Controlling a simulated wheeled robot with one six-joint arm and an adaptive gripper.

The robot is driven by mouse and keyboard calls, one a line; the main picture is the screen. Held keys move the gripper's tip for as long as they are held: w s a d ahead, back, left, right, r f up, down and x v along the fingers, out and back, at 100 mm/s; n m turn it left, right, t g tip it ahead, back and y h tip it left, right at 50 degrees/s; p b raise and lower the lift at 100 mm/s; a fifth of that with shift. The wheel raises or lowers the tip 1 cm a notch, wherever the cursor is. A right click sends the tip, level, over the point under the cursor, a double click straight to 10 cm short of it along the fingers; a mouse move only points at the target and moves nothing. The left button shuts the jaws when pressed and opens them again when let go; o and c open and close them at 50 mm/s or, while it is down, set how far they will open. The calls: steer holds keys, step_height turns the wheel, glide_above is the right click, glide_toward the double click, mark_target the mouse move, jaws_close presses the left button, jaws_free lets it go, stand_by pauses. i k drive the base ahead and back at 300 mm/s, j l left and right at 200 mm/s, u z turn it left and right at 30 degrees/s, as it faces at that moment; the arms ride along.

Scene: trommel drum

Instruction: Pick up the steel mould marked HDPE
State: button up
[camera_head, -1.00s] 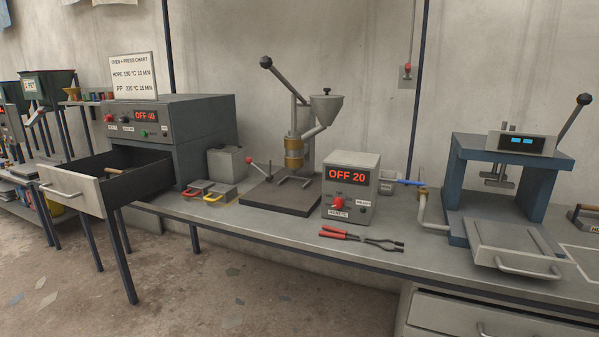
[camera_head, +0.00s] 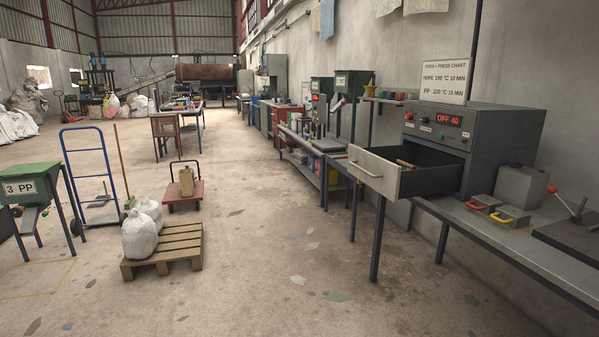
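No mark reading HDPE is legible on any mould in this view. Two small grey metal blocks lie on the bench at the right, beside the oven. One has a red handle (camera_head: 477,206) and the other has a yellow handle (camera_head: 502,217). I cannot tell whether they are moulds, and I see no readable label on them. The chart (camera_head: 445,78) on top of the oven (camera_head: 440,130) lists HDPE 190 °C 10 MIN. My gripper is not in view.
An open drawer (camera_head: 370,171) juts from the oven over the floor. The bench (camera_head: 535,265) runs along the right. A pallet (camera_head: 163,252) with white sacks, a blue hand truck (camera_head: 88,180) and a green bin (camera_head: 30,183) stand left.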

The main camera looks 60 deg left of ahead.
mark_target(398, 162)
steer(key=i+j+u, duration=0.25)
steer(key=u, duration=0.15)
steer(key=i+j+u, duration=0.2)
steer(key=u, duration=0.25)
steer(key=i+u, duration=0.4)
steer(key=i+l+u, duration=0.1)
steer(key=i+u, duration=0.2)
steer(key=i, duration=0.95)
steer(key=i+j+z, duration=0.1)
steer(key=i+j, duration=0.85)
steer(key=i, duration=0.15)
